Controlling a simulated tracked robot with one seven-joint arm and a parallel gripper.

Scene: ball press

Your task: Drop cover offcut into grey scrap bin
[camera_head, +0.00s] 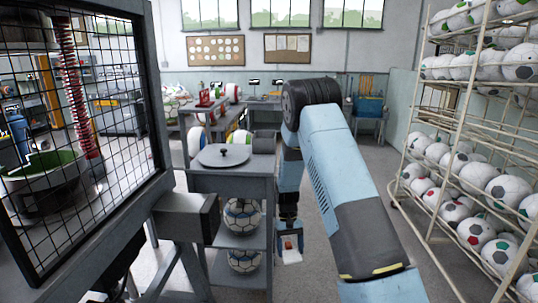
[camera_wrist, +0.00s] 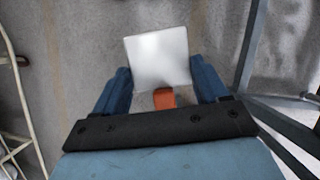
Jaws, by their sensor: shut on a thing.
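My gripper (camera_head: 289,238) hangs low at the end of my blue arm, to the right of the grey shelf stand. It is shut on a flat, white, squarish piece, which I take as the cover offcut (camera_head: 291,257). In the wrist view the offcut (camera_wrist: 158,55) sits between the blue fingers and sticks out past their tips. A small orange-red part (camera_wrist: 164,98) shows at its near edge. Bare floor (camera_wrist: 80,45) lies beyond it. I cannot make out a grey scrap bin in either view.
The grey shelf stand (camera_head: 250,186) holds patterned balls (camera_head: 244,215) and a round grey lid (camera_head: 224,155). A mesh guard (camera_head: 85,110) stands at the left. A cream rack (camera_head: 445,150) full of balls stands at the right. Open floor lies between stand and rack.

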